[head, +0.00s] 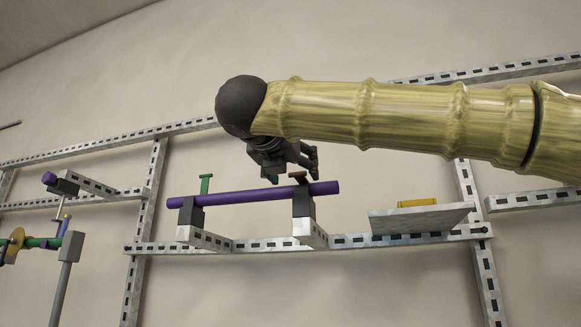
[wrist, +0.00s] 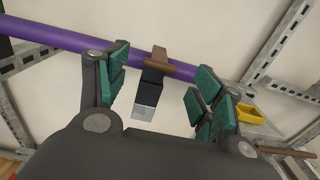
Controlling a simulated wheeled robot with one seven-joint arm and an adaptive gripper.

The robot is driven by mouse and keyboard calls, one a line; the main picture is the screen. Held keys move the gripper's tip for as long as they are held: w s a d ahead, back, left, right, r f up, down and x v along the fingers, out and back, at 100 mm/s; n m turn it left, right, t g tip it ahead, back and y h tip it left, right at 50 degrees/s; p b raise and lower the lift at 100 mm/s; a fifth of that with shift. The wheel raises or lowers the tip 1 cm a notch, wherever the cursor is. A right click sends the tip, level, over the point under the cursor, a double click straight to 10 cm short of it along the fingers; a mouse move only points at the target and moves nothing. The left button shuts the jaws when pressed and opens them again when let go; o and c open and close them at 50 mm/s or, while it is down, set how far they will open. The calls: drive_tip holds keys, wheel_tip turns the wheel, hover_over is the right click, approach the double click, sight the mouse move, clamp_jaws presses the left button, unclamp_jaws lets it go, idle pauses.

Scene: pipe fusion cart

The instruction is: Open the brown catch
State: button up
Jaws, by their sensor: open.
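The brown catch (head: 298,175) sits on top of the right dark clamp block (head: 303,204), over the purple pipe (head: 255,196). In the wrist view the brown catch (wrist: 158,57) lies across the purple pipe (wrist: 90,42), above the dark block (wrist: 153,80). My gripper (head: 312,160) is just above and behind the catch in the head view. In the wrist view my gripper (wrist: 158,82) is open, its green-padded fingers spread on either side of the catch and block. No contact with the catch is visible.
A green catch (head: 206,183) stands up at the left block (head: 190,214). A grey shelf (head: 420,217) with a yellow tray (head: 417,203) is to the right. Slotted metal rails (head: 355,241) frame the wall. Another purple and green pipe assembly (head: 52,243) is at far left.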

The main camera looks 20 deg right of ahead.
sight(297, 175)
drive_tip(key=shift+p+x, duration=0.35)
drive_tip(key=shift+x, duration=1.1)
clamp_jaws()
drive_tip(key=shift+a, duration=0.3)
drive_tip(key=shift+w+d, duration=0.1)
drive_tip(key=shift+d, duration=0.15)
drive_tip(key=shift+a+r+p, duration=0.1)
drive_tip(key=shift+a+p, duration=0.1)
drive_tip(key=shift+p, duration=0.15)
drive_tip(key=shift+d, duration=0.2)
